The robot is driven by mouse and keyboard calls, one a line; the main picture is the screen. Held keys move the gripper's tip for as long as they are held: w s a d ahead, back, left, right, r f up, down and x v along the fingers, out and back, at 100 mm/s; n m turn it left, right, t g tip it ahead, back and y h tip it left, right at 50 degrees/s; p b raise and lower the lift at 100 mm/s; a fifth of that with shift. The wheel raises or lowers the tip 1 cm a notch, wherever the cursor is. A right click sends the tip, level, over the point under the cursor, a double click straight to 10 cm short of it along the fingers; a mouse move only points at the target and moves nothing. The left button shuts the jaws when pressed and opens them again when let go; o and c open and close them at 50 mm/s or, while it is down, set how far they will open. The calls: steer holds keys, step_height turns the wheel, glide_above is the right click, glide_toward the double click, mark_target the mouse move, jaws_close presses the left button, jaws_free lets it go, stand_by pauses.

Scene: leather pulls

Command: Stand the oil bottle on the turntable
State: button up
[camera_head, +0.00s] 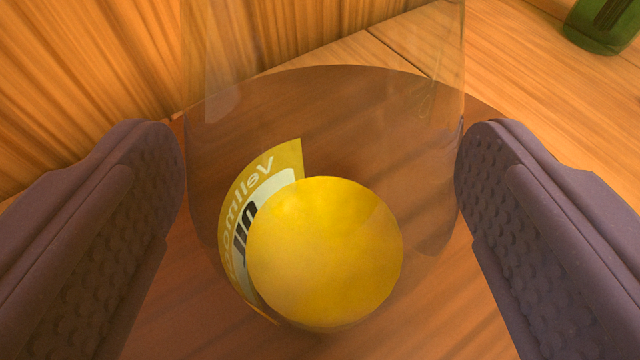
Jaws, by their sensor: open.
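The oil bottle (325,255) is close in front of me, with a round yellow cap facing the camera and a yellow-and-white label whose lettering looks mirrored. Clear, see-through walls rise behind the cap and seem to be the bottle's body. The turntable (180,310) is a dark reddish-brown wooden disc behind and under the bottle in the picture. I cannot make out where the bottle's base meets it. My gripper (320,140) is open, with one dark, dimpled finger on each side of the bottle. Small gaps seem to separate the fingers from the clear walls.
A green bottle or jar (601,24) is partly in view at the top right corner. A light wooden surface (545,75) lies beyond the disc on the right. A wooden panel (90,70) fills the upper left behind the disc.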

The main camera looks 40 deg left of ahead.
steer(key=p+v, duration=0.8)
steer(key=v, duration=0.4)
steer(key=shift+p, duration=0.35)
